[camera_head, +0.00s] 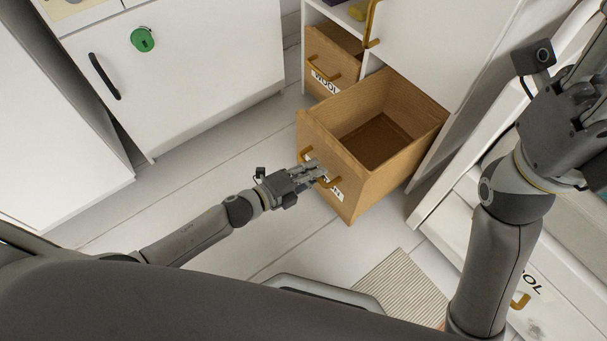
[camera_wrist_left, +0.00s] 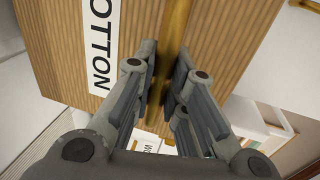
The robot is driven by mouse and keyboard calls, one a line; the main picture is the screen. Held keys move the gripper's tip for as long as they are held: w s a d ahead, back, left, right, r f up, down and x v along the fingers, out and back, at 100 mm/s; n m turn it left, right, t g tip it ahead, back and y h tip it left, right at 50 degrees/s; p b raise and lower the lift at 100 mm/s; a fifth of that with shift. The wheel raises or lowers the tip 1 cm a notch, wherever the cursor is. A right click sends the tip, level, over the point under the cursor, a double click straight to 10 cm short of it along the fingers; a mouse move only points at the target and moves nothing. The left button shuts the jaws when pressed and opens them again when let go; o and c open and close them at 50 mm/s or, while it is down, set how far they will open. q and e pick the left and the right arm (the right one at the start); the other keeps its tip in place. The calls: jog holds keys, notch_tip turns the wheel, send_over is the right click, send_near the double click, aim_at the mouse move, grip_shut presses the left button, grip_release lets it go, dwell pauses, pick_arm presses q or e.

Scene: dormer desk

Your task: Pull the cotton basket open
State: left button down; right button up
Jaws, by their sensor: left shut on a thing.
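The cotton basket (camera_head: 385,176) is a tan wooden drawer-like box. It stands well out from the white cabinet, and its inside looks empty. Its front carries a white label, which reads "OTTON" in the left wrist view (camera_wrist_left: 101,45), and a gold bar handle (camera_wrist_left: 176,35). My left gripper (camera_head: 318,173) is at the front of the basket, shut on the handle, with the bar between its fingers in the left wrist view (camera_wrist_left: 163,78). The fingers partly hide the handle and label in the head view. My right gripper (camera_head: 580,115) is raised at the right, its fingers partly cut off.
A wool basket (camera_head: 322,66) sits beside the cotton basket, in the cabinet's left bay. A white cupboard (camera_head: 200,70) with a black handle and a green object stands at left. White drawers are at right, by my right arm. White floor is clear around my left arm; a striped mat (camera_head: 405,290) lies below.

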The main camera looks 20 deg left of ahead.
pick_arm(q)
jog(key=c, duration=1.5)
grip_release()
jog(key=shift+o, duration=0.2)
jog(key=v, duration=1.2)
jog(key=shift+f, duration=0.1)
